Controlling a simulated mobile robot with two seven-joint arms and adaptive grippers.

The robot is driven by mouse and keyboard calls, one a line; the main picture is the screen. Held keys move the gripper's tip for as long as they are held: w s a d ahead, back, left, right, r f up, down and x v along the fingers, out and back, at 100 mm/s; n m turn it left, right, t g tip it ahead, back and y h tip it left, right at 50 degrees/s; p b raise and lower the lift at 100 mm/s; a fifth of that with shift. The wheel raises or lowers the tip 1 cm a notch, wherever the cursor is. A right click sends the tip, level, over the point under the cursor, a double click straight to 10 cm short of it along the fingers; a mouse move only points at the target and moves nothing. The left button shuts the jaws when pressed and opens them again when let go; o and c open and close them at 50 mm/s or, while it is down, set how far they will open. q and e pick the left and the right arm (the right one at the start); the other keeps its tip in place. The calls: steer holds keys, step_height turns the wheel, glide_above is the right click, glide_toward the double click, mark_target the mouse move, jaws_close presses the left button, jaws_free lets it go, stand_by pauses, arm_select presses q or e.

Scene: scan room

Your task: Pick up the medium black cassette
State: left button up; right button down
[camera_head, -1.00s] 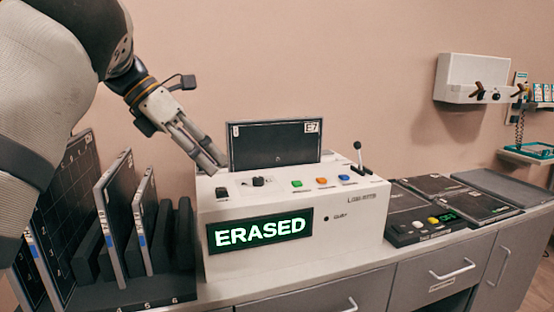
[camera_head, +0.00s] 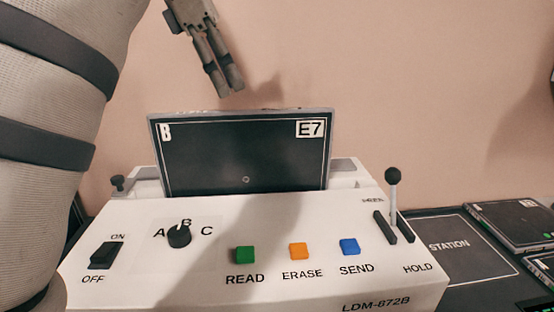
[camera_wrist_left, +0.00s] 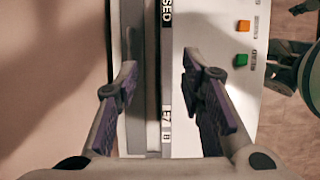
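The black cassette (camera_head: 240,152), marked B and E7, stands upright in the slot on top of the white machine. Its upper part sticks out, and its lower part is hidden in the machine. My left gripper (camera_head: 229,90) is above and behind the cassette's top edge, pointing down, apart from it in the head view. In the left wrist view, my left gripper (camera_wrist_left: 160,72) is open, with the cassette's labelled edge (camera_wrist_left: 166,95) in line between its fingers. No contact shows. My right gripper does not show in the head view.
The white machine (camera_head: 130,270) has a knob set at B, coloured buttons and a lever (camera_head: 393,190) at the right. Dark cassettes (camera_head: 515,222) and a station panel (camera_head: 455,245) lie to its right. The wall is behind. My arm covers the left side.

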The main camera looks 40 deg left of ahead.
arm_select(q)
glide_above(252, 134)
steer(key=s+a, duration=0.2)
steer(key=f, duration=0.4)
steer(key=shift+w+a+f, duration=0.15)
steer(key=shift+w+f, duration=0.1)
steer(key=shift+f, duration=0.1)
steer(key=x, duration=0.6)
steer(key=shift+w+f, duration=0.3)
jaws_close()
steer(key=shift+r, duration=0.1)
